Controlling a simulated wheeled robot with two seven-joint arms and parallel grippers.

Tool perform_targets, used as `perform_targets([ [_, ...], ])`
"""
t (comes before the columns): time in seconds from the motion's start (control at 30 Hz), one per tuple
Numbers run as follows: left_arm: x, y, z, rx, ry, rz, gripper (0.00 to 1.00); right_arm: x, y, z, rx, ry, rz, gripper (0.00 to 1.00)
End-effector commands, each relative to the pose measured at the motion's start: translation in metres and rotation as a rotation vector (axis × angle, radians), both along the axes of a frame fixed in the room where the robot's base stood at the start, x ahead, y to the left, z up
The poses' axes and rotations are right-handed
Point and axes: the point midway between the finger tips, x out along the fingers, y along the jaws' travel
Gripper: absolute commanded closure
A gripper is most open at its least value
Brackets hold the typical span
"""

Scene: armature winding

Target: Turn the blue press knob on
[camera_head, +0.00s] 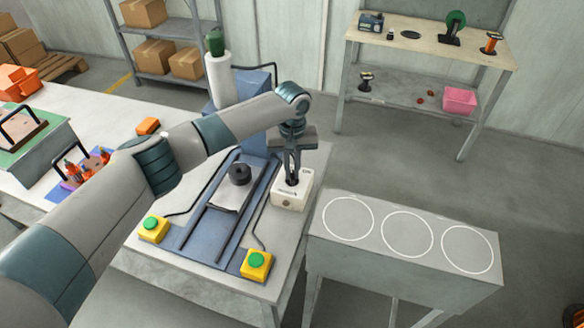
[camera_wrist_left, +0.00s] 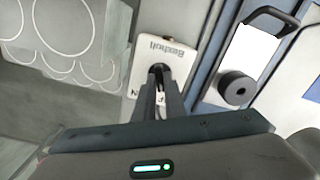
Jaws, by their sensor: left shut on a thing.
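A white control box (camera_head: 289,202) sits on the press table, to the right of the blue press. It also shows in the left wrist view (camera_wrist_left: 146,52), with the word "Boxholt" and part of other lettering on its top. My left gripper (camera_head: 291,181) points down at the top of this box. In the left wrist view its fingers (camera_wrist_left: 159,76) are close together and shut on the knob of the box. My right gripper is not in view.
The blue press (camera_head: 262,145) stands behind my left arm, with a dark round part (camera_head: 239,174) on its slide. Yellow boxes with green buttons (camera_head: 153,229) (camera_head: 256,265) stand at its front corners. A grey stand (camera_head: 330,242) with white circles is to the right.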

Motion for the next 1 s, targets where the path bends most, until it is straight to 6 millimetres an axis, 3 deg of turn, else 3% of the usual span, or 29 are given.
perform_targets([
  [0.4, -0.001, -0.001, 0.002, -0.002, 0.002, -0.372, 1.0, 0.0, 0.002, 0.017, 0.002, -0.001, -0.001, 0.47],
  [1.0, 0.0, -0.001, 0.001, -0.002, 0.0, -0.9, 1.0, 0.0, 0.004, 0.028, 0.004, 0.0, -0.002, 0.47],
])
